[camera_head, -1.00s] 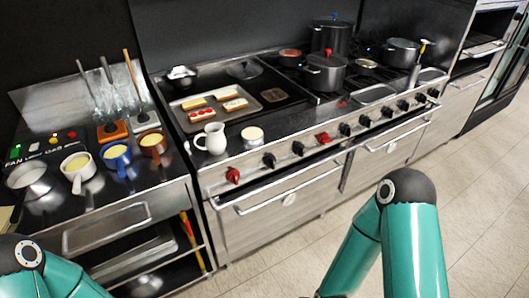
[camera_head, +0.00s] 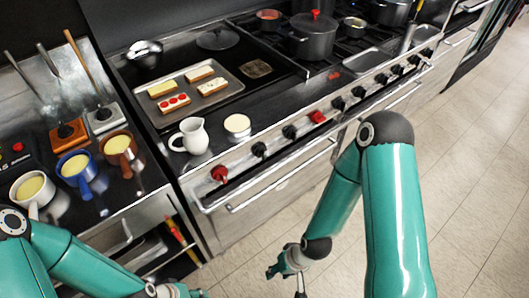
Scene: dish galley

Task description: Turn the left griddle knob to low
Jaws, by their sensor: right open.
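The leftmost knob on the range front is a red knob (camera_head: 219,173), below the griddle end. It sits left of a black knob (camera_head: 259,149) and another black knob (camera_head: 290,131). A second red knob (camera_head: 317,117) is farther right. The setting of the leftmost knob is too small to read. My right gripper (camera_head: 285,281) is open and empty in front of the range, low and right of the leftmost knob, well apart from it.
A white pitcher (camera_head: 190,136) and a cream-filled cup (camera_head: 237,127) stand near the range's front edge, above the knobs. A tray (camera_head: 228,87) holds sandwiches behind them. An oven handle (camera_head: 285,177) runs below the knobs. The floor (camera_head: 455,215) at right is clear.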

